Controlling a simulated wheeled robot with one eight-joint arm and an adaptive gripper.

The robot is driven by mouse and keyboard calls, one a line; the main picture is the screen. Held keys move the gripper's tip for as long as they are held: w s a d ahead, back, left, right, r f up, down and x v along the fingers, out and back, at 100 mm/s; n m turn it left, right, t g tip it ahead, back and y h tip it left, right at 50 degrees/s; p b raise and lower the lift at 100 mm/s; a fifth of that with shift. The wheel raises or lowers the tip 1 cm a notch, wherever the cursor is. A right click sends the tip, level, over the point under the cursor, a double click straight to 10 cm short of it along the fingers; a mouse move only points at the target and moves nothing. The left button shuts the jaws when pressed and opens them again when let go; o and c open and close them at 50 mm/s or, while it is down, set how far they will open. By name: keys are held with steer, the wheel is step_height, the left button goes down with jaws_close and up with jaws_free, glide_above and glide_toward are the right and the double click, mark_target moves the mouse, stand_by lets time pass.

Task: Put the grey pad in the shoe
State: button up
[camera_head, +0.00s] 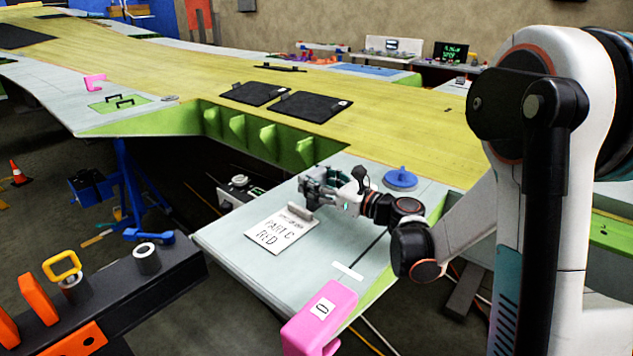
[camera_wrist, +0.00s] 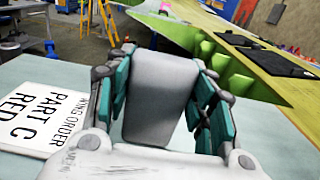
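My gripper (camera_head: 318,187) is low over the pale front panel, beside the order card. In the wrist view, the teal-lined fingers (camera_wrist: 160,95) stand on both sides of a smooth grey pad (camera_wrist: 158,85) and appear to grip it. A small grey piece at the gripper's lower side (camera_head: 300,212) in the head view looks like the same pad. I cannot identify the shoe for certain. A pink block marked 0 (camera_head: 322,318) stands at the panel's near edge, and a smaller pink bracket (camera_head: 95,82) is on the far left panel.
The white card (camera_head: 280,232) reading PART C RED lies on the panel (camera_head: 225,240). A blue round knob (camera_head: 400,178) is right of my gripper. Green ribs (camera_head: 260,135) line an opening behind. Black mats (camera_head: 310,106) lie on the yellow wing skin.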

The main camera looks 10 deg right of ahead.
steer(key=o, duration=0.3)
steer(key=shift+o, duration=0.2)
